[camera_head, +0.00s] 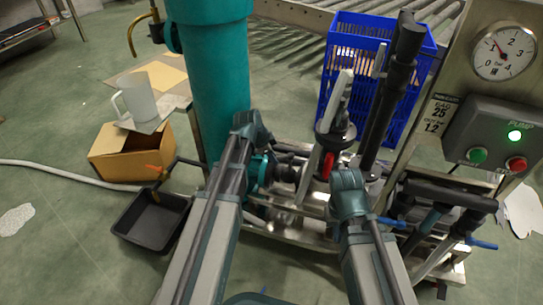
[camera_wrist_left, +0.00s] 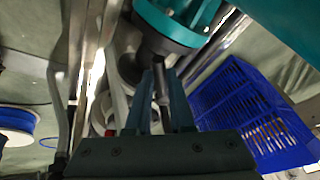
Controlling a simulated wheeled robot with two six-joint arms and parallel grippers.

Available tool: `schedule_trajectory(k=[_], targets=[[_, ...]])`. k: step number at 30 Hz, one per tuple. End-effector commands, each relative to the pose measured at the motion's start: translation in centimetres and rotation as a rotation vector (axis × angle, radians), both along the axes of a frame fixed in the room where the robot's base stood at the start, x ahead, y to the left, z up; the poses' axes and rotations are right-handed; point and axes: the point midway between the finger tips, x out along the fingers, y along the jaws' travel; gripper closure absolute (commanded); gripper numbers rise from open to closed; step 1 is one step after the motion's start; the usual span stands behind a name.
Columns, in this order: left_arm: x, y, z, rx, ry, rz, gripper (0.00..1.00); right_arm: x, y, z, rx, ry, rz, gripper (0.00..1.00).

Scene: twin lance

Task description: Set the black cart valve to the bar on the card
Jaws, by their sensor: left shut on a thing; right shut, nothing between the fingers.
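The card (camera_head: 436,116) on the steel panel shows "25 OCT" and "1.2"; its other print is small. The round gauge (camera_head: 504,51) above has its needle between 1 and 2, nearer 1. My left gripper (camera_wrist_left: 160,92) is shut on a dark rod-like handle (camera_wrist_left: 161,80) below a teal flanged body (camera_wrist_left: 178,22); I cannot tell whether this is the black cart valve. In the head view my left arm reaches past the teal column, and its fingertips are hidden. My right gripper (camera_head: 348,182) is shut and empty beside the cart pipework, near a red handle (camera_head: 328,165).
A blue crate (camera_head: 342,55) stands behind the cart. A pump box (camera_head: 505,135) with lit green lamp is at right, above blue-handled levers (camera_head: 480,243).

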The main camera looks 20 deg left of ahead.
Motion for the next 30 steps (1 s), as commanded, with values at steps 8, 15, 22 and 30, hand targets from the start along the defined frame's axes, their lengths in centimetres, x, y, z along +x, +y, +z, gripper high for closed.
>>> schedule_trajectory(k=[8, 15, 22, 30], targets=[[-0.38, -0.27, 0.0, 0.0, 0.001, 0.053, 1.0, 0.0, 0.0, 0.0, 0.0, 0.0, 0.0, 1.0], [-0.32, -0.25, -0.01, 0.0, 0.001, 0.052, 0.7, 0.0, 0.0, 0.0, 0.0, 0.0, 0.0, 1.0], [-0.3, -0.23, 0.0, 0.0, 0.0, 0.052, 0.49, 0.0, 0.0, 0.0, 0.0, 0.0, 0.0, 1.0], [-0.36, -0.18, 0.22, 0.0, 0.0, 0.053, 0.49, 0.0, 0.0, 0.21, 0.0, 0.0, 0.0, 1.0]])
